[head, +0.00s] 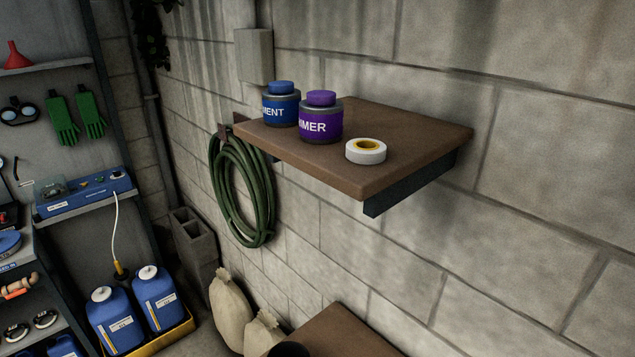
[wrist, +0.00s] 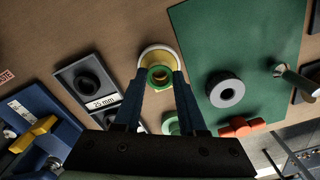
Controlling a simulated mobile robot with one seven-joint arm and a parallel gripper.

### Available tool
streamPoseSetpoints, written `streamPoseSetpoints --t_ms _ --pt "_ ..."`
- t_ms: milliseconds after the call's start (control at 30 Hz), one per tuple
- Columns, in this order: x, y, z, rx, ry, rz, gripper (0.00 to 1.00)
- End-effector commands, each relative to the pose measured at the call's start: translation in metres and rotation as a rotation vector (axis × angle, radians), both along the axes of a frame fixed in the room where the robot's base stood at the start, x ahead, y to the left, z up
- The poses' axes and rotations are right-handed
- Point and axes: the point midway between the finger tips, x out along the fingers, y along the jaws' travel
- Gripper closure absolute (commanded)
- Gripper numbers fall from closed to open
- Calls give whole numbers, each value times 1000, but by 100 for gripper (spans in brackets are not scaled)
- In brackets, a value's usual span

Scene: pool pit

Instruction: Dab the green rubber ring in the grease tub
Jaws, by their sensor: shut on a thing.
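In the wrist view, the green rubber ring (wrist: 152,73) is held between the two fingertips of my gripper (wrist: 161,78), which is shut on it. The grease tub (wrist: 150,51), a round pale-rimmed tub with yellow inside, is right behind the ring in this view. The ring overlaps the tub's opening, and the fingers hide part of its near side. I cannot tell whether the ring touches the grease. The head view shows neither my gripper, the ring nor the tub.
A black ring on a tray (wrist: 70,97) marked 25 mm lies left. A grey ring (wrist: 214,92) lies on a green mat (wrist: 220,35) at right, near an orange-red piece (wrist: 241,128). A blue box (wrist: 50,115) with a yellow handle is lower left. The head view shows a wall shelf (head: 400,120).

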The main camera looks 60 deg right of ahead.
Motion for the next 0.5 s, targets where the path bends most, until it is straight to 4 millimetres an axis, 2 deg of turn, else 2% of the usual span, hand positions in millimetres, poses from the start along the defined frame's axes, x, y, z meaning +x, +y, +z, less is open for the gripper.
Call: streamPoseSetpoints --t_ms 100,500 --pt "0 0 14 -1 -1 -1 100" --pt "1 -1 46 -2 -2 0 100"
